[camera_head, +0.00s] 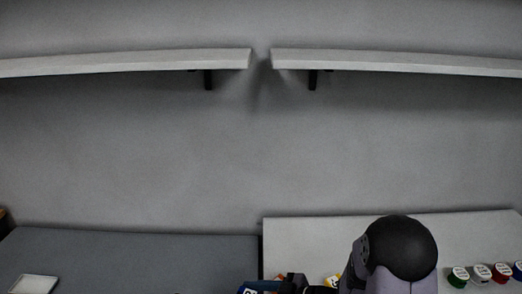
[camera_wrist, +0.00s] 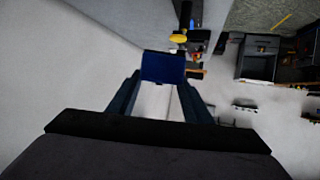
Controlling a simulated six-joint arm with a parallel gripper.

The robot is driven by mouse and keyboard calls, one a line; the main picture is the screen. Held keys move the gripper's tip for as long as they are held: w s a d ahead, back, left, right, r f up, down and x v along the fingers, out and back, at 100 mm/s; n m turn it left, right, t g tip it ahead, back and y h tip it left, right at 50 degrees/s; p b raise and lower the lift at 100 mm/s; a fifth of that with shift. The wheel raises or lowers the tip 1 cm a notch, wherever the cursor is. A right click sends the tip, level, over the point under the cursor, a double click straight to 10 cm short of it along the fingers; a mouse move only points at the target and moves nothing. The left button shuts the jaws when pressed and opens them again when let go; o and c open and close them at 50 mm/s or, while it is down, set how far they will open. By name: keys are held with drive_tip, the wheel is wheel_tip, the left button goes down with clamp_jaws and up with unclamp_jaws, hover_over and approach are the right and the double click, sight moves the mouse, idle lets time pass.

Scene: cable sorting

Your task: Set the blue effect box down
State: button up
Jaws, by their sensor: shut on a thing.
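The blue effect box (camera_wrist: 163,67) shows in the wrist view as a dark blue block between the tips of my gripper (camera_wrist: 161,80). My gripper is shut on it, one dark finger on each side. The box's far side is hidden, and I cannot tell whether it touches any surface below. In the head view my arm covers much of the lower right, and the held box cannot be made out clearly.
A pale table (camera_head: 310,235) is at right and a grey table (camera_head: 140,250) at left. Several small coloured round pieces (camera_head: 480,273) sit at far right. A white tray-like thing (camera_head: 35,284) lies at lower left. Two shelves (camera_head: 130,61) (camera_head: 400,62) hang empty on the wall.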

drive_tip(key=s+d+r+m+t+h+p, duration=0.25)
drive_tip(key=d+p, duration=0.65)
drive_tip(key=d, duration=0.9)
drive_tip(key=shift+m+t+y, duration=0.25)
drive_tip(key=shift+t+y, duration=0.1)
drive_tip(key=shift+y, duration=0.1)
drive_tip(key=f+b, duration=0.4)
drive_tip(key=b, duration=0.1)
drive_tip(key=shift+s+f, duration=0.2)
drive_tip(key=shift+s, duration=0.1)
drive_tip(key=shift+r, duration=0.15)
